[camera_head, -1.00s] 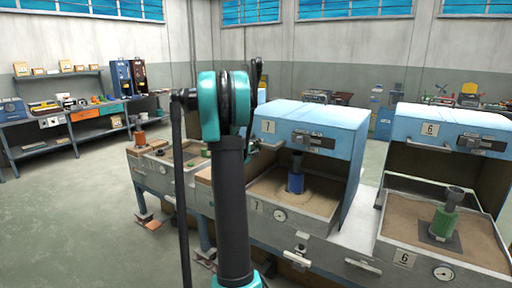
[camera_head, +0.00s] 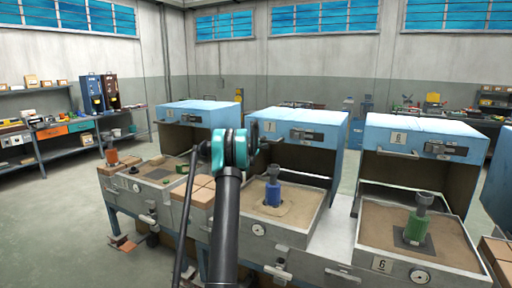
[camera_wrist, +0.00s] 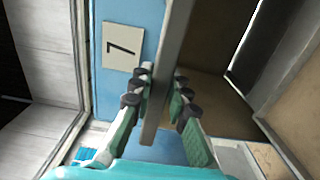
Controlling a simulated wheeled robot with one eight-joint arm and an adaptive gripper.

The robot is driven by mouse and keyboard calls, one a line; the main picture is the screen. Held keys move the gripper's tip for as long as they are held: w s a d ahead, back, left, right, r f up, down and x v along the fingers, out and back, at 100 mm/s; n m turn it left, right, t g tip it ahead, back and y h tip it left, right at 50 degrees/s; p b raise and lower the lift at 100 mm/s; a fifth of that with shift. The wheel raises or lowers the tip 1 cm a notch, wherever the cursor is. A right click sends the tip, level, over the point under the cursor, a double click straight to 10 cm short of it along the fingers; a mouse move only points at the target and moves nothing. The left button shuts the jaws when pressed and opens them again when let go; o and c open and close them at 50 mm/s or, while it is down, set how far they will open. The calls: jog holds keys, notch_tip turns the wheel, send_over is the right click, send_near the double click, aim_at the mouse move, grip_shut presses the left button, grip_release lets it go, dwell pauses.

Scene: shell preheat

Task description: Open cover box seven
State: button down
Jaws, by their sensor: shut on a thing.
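Cover box seven (camera_head: 318,117) has a blue cover marked 7, and it stands raised over a sand tray (camera_head: 300,212). A blue cylinder with a dark top (camera_head: 272,190) stands in that tray. In the head view my arm hides part of the left side of the box, and my gripper's fingers are hard to make out beside the 7 label. In the wrist view my gripper (camera_wrist: 160,105) is shut on a grey bar-like edge (camera_wrist: 172,50) beside the blue panel with the 7 label (camera_wrist: 122,47). I cannot tell whether this edge is a handle or the cover's rim.
Box six (camera_head: 430,135) stands open at the right, with a green cylinder (camera_head: 415,225) in its sand. Another blue cover (camera_head: 199,112) stands at the left. Brick-like blocks (camera_head: 197,193) lie between the left trays. Open floor (camera_head: 50,240) lies at the left.

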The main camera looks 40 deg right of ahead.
aim_at(270, 137)
jog(key=x, duration=0.7)
jog(key=shift+a, duration=0.1)
jog(key=c, duration=1.4)
grip_release()
jog(key=shift+c, duration=0.2)
jog(key=v, duration=1.2)
